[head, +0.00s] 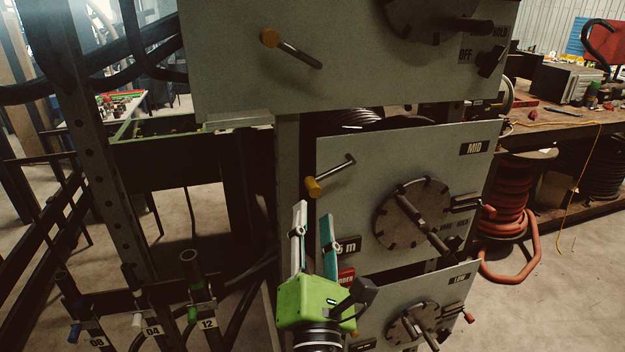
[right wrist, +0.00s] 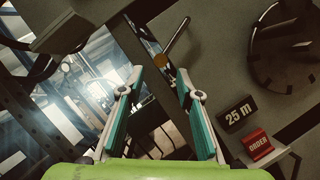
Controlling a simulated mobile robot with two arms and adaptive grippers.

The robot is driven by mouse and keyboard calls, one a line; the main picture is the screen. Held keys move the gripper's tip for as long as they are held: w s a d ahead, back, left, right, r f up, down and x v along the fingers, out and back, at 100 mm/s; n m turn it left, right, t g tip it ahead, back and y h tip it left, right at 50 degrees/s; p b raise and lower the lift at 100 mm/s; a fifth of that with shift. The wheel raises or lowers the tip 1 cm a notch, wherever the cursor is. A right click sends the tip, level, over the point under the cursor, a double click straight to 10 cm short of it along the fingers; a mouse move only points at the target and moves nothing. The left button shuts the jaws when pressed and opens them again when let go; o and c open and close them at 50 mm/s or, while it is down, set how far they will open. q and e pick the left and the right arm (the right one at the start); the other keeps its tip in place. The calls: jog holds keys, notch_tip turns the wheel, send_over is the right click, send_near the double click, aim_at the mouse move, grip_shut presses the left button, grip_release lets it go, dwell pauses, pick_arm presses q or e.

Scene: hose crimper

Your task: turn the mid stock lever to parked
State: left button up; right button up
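The panel marked MID (head: 352,228) carries a lever (head: 313,187) with a metal rod and an orange knob at its lower left end. The lever (right wrist: 160,61) also shows in the right wrist view, just ahead of the fingertips. My right gripper (head: 315,212) is open and empty, its two fingers pointing up just below the knob. In the right wrist view my right gripper (right wrist: 160,80) has its fingers wide apart, with the knob near the gap between them. Contact with the lever is not visible. My left gripper is not in view.
A dark round dial (head: 411,211) with a handle sits right of the lever. A 25 m display (right wrist: 237,113) and a red ORDER block (right wrist: 257,144) lie beside my right gripper. The upper panel (head: 230,70) juts above; the LOW panel (head: 455,292) is below.

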aim_at(313, 195)
jog(key=p+x, duration=0.2)
jog(key=x, duration=0.4)
jog(key=shift+w+r, duration=0.15)
jog(key=shift+w, duration=0.15)
jog(key=shift+w+r, duration=0.1)
jog(key=shift+w, duration=0.65)
jog(key=shift+c, duration=0.4)
grip_shut()
